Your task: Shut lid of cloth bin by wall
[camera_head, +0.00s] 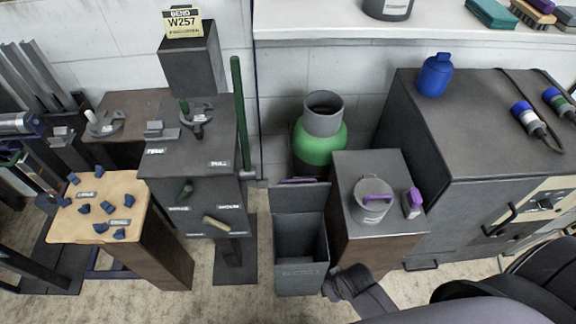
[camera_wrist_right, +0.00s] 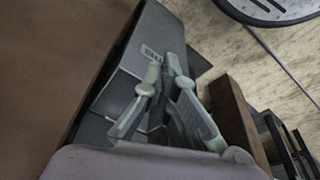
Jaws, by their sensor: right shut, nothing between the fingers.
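The dark grey bin (camera_head: 313,280) stands on the floor near the wall, left of a small brown cabinet. Its lid (camera_head: 300,196) stands raised at the back, and the dark inside shows from above. My right gripper (camera_head: 337,281) is low at the bin's front right corner, with my arm coming in from the lower right. In the right wrist view the fingers (camera_wrist_right: 165,62) are shut and empty, in front of the grey bin (camera_wrist_right: 148,32) with its pale label. I cannot tell whether they touch it. My left gripper is not in view.
The cabinet (camera_head: 388,231) right of the bin carries a grey pot with a purple handle (camera_head: 372,199). A green and grey vessel (camera_head: 319,137) stands behind. A grey pedestal (camera_head: 188,160) with a tall green lever (camera_head: 240,110) is to the left. Open floor lies in front.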

